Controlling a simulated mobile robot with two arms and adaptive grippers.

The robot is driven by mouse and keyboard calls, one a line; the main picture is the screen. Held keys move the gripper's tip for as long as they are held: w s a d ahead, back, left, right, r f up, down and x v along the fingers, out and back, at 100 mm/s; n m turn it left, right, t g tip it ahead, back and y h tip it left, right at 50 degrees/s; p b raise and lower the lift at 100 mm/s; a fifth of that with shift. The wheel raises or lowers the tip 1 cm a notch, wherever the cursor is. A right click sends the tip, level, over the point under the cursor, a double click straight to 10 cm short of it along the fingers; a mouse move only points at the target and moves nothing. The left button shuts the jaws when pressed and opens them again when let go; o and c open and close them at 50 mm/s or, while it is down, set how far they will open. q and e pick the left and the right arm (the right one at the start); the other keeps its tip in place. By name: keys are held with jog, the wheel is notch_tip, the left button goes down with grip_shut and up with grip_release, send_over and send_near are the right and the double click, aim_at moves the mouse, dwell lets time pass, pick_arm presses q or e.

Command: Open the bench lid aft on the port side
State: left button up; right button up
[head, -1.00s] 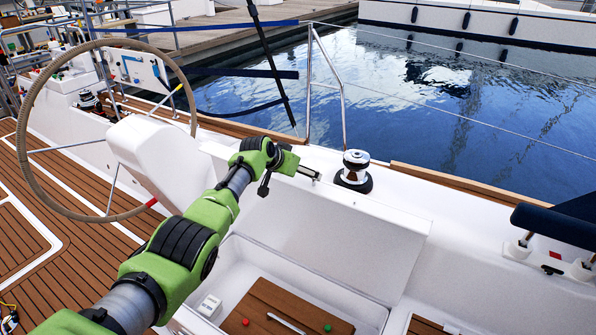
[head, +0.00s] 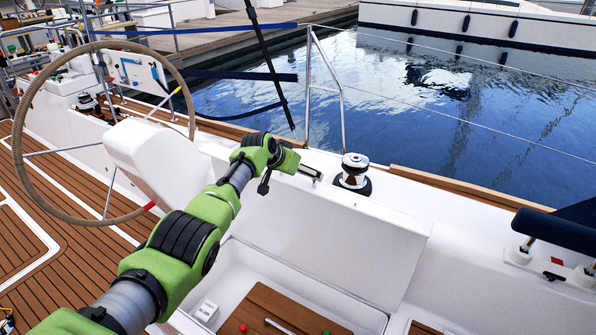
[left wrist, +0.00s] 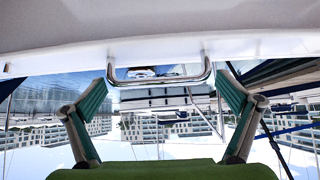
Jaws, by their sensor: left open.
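The bench lid (head: 340,245) is a white panel in the head view. It stands raised and tilted steeply back, and the white locker (head: 360,312) in front of it is uncovered. My left gripper (head: 287,161) is at the lid's upper edge, towards its left end; its fingers are hard to make out there. In the left wrist view, my left gripper (left wrist: 160,95) is open, with its two fingers wide apart. A U-shaped metal handle (left wrist: 160,82) on a white edge shows between them; contact is not visible. My right gripper is not in view.
The locker holds a brown slatted board (head: 272,302), a small white box (head: 206,311), and red and green round items. A winch (head: 353,172) stands just right of my gripper. The steering wheel (head: 25,100) and white pedestal (head: 152,155) are on the left. Water lies beyond.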

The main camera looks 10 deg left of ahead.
pick_arm(q)
jog(key=shift+s+r, duration=0.1)
jog(key=shift+s, duration=0.05)
jog(key=v, duration=1.1)
jog(key=shift+s+a+r, duration=0.15)
jog(key=shift+s+r, duration=0.05)
jog(key=shift+s, duration=0.05)
jog(key=shift+f, duration=0.1)
